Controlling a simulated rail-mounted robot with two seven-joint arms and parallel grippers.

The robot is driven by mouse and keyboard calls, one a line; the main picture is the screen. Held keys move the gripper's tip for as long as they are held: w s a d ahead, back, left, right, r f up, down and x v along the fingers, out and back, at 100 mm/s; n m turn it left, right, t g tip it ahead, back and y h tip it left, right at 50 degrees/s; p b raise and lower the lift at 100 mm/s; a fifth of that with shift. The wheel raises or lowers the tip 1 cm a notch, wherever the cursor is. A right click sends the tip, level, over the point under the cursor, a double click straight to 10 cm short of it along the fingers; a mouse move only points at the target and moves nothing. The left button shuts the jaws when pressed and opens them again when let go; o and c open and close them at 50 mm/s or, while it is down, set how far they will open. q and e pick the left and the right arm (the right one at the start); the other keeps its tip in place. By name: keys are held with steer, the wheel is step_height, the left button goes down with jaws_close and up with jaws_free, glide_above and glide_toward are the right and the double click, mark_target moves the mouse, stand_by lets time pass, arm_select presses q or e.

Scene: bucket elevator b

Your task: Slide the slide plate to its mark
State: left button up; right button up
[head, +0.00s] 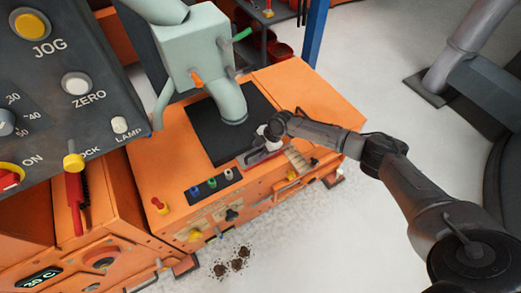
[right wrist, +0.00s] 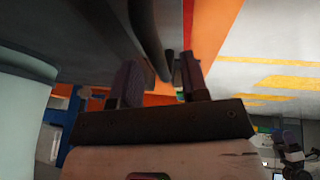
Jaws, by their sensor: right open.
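The orange machine (head: 270,93) has a dark flat plate (head: 205,140) on its top, under a pale green spout (head: 229,105). I take this dark plate to be the slide plate; I cannot make out its mark. My right gripper (head: 268,132) is at the plate's right front edge, by a small pale fitting (head: 262,153). In the right wrist view my right gripper (right wrist: 160,78) has its fingers apart, with a dark bar (right wrist: 147,35) running ahead of them. I cannot tell whether they touch it. My left gripper is not in view.
A grey control panel (head: 75,50) with JOG and ZERO buttons fills the upper left. A short stepped scale-like strip (head: 297,160) is on the machine's front right. Dark clumps (head: 230,265) lie on the pale floor. The floor to the right is open up to a grey pipe (head: 470,45).

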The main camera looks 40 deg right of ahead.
steer(key=shift+f, duration=0.15)
steer(key=shift+c, duration=0.5)
jaws_close()
